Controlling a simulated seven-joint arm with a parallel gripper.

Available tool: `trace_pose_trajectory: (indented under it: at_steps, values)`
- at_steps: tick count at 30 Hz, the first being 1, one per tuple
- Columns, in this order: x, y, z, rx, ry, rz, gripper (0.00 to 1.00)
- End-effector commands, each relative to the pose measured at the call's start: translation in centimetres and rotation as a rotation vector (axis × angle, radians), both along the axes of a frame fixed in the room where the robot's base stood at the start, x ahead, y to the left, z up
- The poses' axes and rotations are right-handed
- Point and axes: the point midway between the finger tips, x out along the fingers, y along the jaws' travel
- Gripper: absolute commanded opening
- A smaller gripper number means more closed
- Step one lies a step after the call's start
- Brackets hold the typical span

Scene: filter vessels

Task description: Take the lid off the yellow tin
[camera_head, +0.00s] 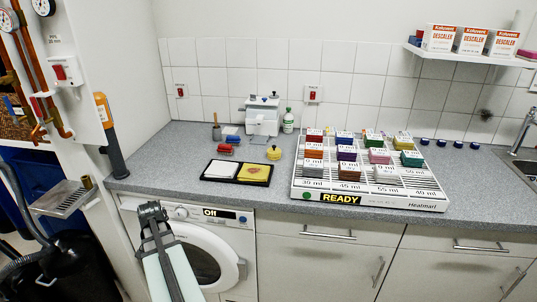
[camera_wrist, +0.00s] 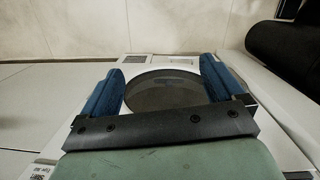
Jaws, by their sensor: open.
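A small round yellow tin (camera_head: 274,153) stands on the grey worktop, behind the right end of a black tray. A small knob shows on its top, and the lid appears to be on; the seam is too small to make out. My gripper (camera_wrist: 162,68) is open and empty, its two blue fingers spread apart in the wrist view. In the head view my arm's end (camera_head: 152,212) is in front of the washing machine, below the worktop edge and well apart from the tin. The tin is not in the wrist view.
A black tray (camera_head: 239,180) with a white and a yellow pad lies in front of the tin. Red and blue items (camera_head: 228,145) are left of it, a white device (camera_head: 263,116) behind. A rack (camera_head: 370,199) of coloured blocks stands right. The washing machine (camera_head: 205,250) is below.

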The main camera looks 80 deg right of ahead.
Motion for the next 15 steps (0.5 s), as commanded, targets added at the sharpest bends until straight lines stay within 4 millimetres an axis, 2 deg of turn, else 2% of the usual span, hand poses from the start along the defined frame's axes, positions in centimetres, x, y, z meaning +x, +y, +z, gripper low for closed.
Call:
trace_pose_trajectory:
  at_steps: [1, 6, 12, 15]
  values:
    - [-0.8, -1.8, 1.7, -0.015, -0.012, -0.048, 0.95]
    - [-3.7, -6.4, 6.7, -0.055, -0.042, -0.194, 0.95]
    - [-7.8, -10.8, 12.2, -0.098, -0.072, -0.355, 0.95]
    - [-9.6, -12.2, 14.4, -0.114, -0.083, -0.415, 0.95]
